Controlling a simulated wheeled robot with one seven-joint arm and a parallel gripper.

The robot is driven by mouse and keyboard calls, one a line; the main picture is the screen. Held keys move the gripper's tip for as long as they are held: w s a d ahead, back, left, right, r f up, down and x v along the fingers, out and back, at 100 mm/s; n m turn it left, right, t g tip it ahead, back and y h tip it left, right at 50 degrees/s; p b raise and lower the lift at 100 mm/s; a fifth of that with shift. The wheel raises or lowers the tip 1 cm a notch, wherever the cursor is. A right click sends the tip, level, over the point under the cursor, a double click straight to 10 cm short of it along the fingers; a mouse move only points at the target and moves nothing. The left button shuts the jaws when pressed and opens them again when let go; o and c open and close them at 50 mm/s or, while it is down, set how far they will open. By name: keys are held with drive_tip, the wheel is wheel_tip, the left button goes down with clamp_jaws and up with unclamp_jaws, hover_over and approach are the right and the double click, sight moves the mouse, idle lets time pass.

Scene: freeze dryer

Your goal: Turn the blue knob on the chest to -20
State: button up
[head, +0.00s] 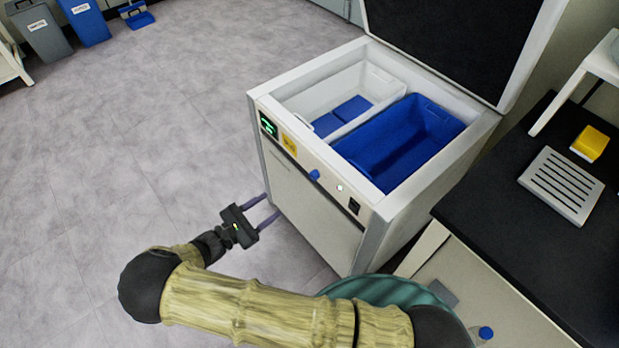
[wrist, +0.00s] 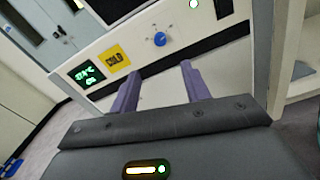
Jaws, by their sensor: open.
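The white chest (head: 300,205) stands in the middle of the head view with its lid up. Its blue knob (head: 314,175) sits on the front panel, and it also shows in the wrist view (wrist: 160,39) with marks around it. A green-lit display (head: 268,125) is left of the knob; in the wrist view the display (wrist: 87,73) is tilted and its digits are hard to read. My gripper (head: 270,207) is open and empty, in front of the chest and apart from the knob. In the wrist view its two purple fingers (wrist: 160,88) point toward the panel, below the knob.
Inside the chest are a white bin (head: 340,80) and a blue bin (head: 440,112). A yellow label (head: 289,145) and a black switch (head: 354,206) flank the knob. A black-topped bench (head: 500,225) stands to the right.

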sight(311, 177)
drive_tip(key=b+x, duration=0.1)
drive_tip(key=x, duration=1.4)
drive_tip(key=shift+w+d, duration=0.1)
drive_tip(key=shift+c, duration=0.5)
drive_tip(key=c, duration=0.9)
